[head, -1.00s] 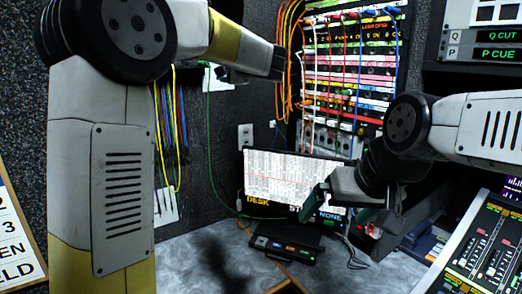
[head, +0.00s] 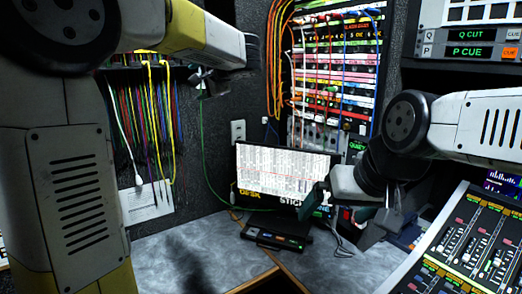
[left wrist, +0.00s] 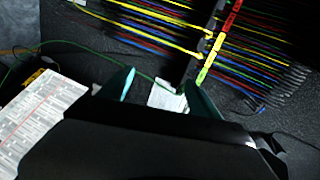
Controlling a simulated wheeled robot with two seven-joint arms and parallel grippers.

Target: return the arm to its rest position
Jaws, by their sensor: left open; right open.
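My left arm (head: 60,160) stands large at the left of the head view. Its forearm (head: 205,28) reaches right across the top, in front of the dark wall. Part of the left gripper (head: 205,80) shows small below the forearm. My right gripper (head: 338,208) is open in front of the monitor's lower right corner, over the desk. I see nothing held in it.
A monitor (head: 285,172) stands on the grey desk (head: 190,255), with a small black button box (head: 275,239) before it. A patch panel (head: 335,85) with orange cables (head: 276,60) is behind. A mixing console (head: 465,240) fills the lower right. The desk's left part is clear.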

